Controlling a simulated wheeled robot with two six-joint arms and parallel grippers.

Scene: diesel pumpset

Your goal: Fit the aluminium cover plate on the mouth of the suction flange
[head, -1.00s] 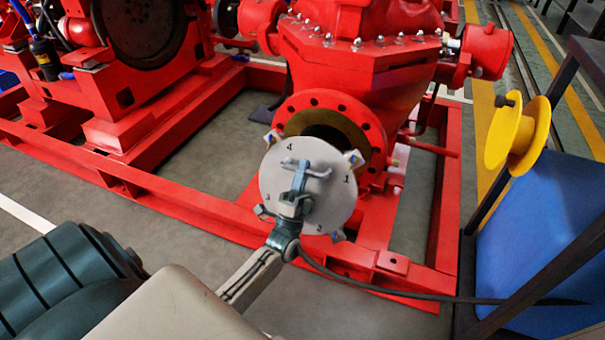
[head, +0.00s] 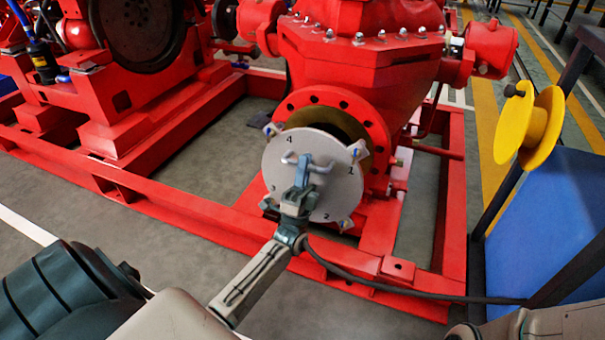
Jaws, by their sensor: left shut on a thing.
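The aluminium cover plate (head: 330,200) is a round grey disc with numbers near its rim, a bent handle in the middle and several small clamps around its edge. My left gripper (head: 303,178) is shut on its handle and holds it upright. The plate stands in front of the red suction flange (head: 372,122), low and left of its centre. It hides the lower left of the flange and much of the dark mouth (head: 338,121). Whether it touches the flange cannot be told. My right gripper is not in view.
The red pump (head: 370,70) stands on a red base frame (head: 443,220), with its front rail below the plate. A yellow spool (head: 530,127) and a blue panel (head: 545,230) with dark posts are at the right. A dark cable (head: 400,288) trails right from my left wrist.

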